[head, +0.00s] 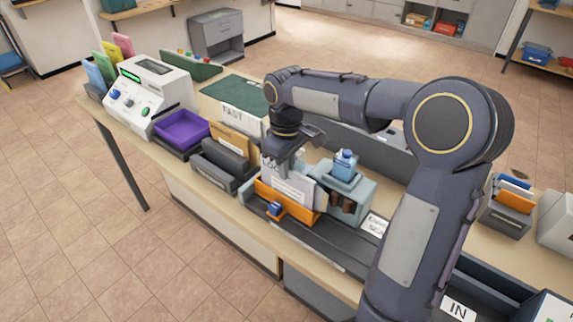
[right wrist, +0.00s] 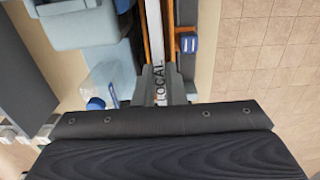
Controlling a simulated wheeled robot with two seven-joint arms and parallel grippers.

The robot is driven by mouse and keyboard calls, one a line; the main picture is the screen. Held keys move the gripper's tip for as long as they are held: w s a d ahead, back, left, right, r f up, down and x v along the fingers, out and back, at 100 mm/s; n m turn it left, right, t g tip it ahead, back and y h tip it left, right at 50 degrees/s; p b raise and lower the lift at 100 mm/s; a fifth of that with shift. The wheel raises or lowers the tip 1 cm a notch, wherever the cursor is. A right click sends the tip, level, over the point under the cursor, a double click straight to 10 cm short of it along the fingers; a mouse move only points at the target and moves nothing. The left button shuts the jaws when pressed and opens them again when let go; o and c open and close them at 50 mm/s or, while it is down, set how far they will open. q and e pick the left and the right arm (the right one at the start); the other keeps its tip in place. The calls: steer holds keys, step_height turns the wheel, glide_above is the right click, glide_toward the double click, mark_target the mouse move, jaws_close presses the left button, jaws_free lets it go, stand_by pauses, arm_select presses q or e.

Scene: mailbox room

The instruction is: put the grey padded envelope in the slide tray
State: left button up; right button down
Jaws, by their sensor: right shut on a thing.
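My right gripper (head: 276,172) points down over the orange slide tray (head: 303,214) and is shut on a pale, upright flat piece, which I take for the grey padded envelope (head: 293,188). The lower part of the envelope is hidden behind the tray's front wall. In the right wrist view, the gripper's fingers (right wrist: 165,92) close on a thin pale edge marked LOCAL (right wrist: 158,62), with orange tray walls on both sides. A blue knob (head: 275,209) sits on the tray's front. My left gripper is not in view.
A grey-blue stand (head: 348,188) with a blue bottle (head: 345,164) is close to the right of the orange tray. Dark grey holders (head: 222,165) and a purple tray (head: 182,130) stand to its left. A dark rail (head: 330,247) runs right along the counter.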

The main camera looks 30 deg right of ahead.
steer(key=shift+f+b, duration=0.3)
steer(key=shift+f, duration=0.4)
steer(key=c, duration=1.4)
jaws_free()
steer(key=shift+r, duration=0.1)
step_height(320, 180, up, 7)
steer(key=p, duration=0.6)
steer(key=shift+p, duration=0.3)
